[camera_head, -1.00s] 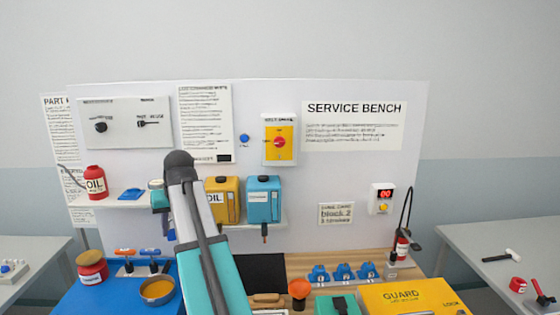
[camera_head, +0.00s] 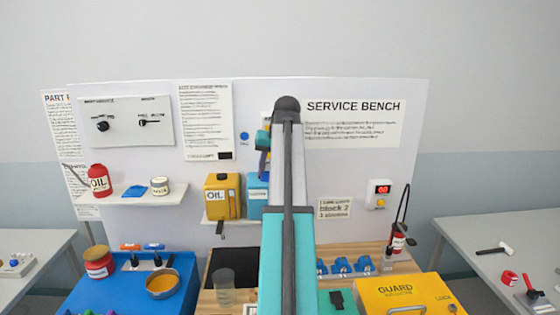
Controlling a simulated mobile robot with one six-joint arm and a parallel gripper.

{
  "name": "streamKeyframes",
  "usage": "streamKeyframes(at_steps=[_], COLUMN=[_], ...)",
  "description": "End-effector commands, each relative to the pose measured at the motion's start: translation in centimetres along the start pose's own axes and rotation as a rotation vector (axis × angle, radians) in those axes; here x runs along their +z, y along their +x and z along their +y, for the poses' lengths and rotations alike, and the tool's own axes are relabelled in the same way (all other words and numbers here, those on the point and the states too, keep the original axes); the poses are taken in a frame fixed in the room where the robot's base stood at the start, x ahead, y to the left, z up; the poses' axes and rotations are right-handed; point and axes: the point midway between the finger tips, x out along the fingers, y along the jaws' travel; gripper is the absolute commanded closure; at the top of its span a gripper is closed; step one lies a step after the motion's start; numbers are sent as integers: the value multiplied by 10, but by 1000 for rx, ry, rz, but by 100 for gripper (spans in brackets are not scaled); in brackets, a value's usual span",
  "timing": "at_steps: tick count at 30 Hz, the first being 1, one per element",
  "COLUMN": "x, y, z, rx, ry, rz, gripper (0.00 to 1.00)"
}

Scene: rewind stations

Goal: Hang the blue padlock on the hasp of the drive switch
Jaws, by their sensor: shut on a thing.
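My arm rises through the middle of the head view, and its teal wrist end shows left of the upper link. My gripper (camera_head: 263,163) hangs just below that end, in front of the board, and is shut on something. A small dark blue shape shows at the gripper; it fits the blue padlock, but its outline and shackle cannot be made out. The drive switch (camera_head: 266,119) is on the board behind my arm. Only a sliver of its pale left edge shows. Its knob and hasp are hidden, and the gap between gripper and switch cannot be told.
A yellow oil can (camera_head: 222,197) and a blue container (camera_head: 256,186) stand on a shelf below the switch. A left shelf (camera_head: 128,196) holds a red oil bottle (camera_head: 98,181). A yellow guard box (camera_head: 404,296) and a clear cup (camera_head: 225,298) are on the bench.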

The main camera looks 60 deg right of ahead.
Motion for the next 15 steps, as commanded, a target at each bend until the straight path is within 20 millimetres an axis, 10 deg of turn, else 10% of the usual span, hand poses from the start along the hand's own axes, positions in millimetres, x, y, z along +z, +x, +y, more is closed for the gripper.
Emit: streamKeyframes(at_steps=[15], x=[-11], y=[-21], z=[36], rx=[8], ry=[45], rz=[11], gripper=[96])
